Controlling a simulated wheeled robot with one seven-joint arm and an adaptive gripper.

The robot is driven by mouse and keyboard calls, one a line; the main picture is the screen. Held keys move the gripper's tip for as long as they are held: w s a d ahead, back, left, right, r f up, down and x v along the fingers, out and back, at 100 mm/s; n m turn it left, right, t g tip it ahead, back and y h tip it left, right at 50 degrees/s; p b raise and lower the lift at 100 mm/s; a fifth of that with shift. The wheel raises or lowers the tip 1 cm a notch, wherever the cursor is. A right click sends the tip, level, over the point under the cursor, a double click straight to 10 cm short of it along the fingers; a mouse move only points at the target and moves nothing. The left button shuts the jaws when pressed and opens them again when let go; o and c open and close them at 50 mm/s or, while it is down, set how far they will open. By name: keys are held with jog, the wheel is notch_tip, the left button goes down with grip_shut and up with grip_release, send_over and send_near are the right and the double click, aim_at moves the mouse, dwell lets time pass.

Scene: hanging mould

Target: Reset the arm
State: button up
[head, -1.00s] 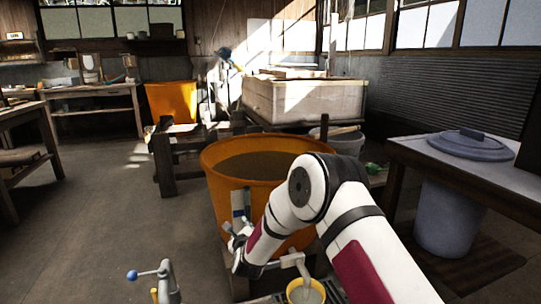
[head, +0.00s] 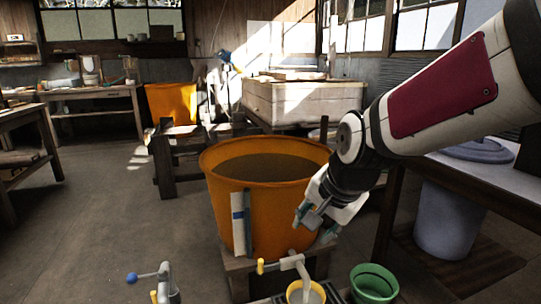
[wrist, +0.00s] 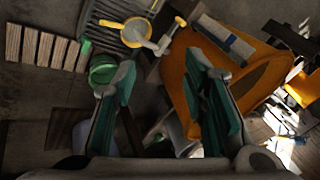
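My gripper (head: 318,216) hangs at the end of my white and maroon arm, in front of the right side of the large orange vat (head: 222,205) in the head view. In the wrist view my gripper (wrist: 158,72) shows two green-padded fingers spread well apart, with nothing between them. The orange vat (wrist: 180,80) lies beyond the right finger there. The vat holds brownish liquid. A yellow-handled tap (head: 290,263) stands over a yellow cup (head: 294,293), and a green bucket (head: 374,278) is to its right.
A table (head: 455,172) with a blue-grey lid (head: 478,152) stands at the right, close to my arm. A blue-knobbed tap (head: 160,278) is at the front left. A pale wooden vat (head: 300,103) stands behind. The floor at the left is clear.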

jog(key=s+d+n+g+h, duration=0.1)
jog(key=s+d+n+g, duration=0.3)
jog(key=s, duration=1.2)
jog(key=s+d+n+g+h, duration=0.1)
jog(key=s+d+n, duration=0.35)
jog(key=s, duration=1.15)
notch_tip(320, 180, up, 38)
jog(key=d+t+p, duration=0.2)
jog(key=t+p, duration=0.1)
jog(key=p, duration=3.3)
jog(key=shift+f+t, duration=0.25)
jog(key=shift+t, duration=0.05)
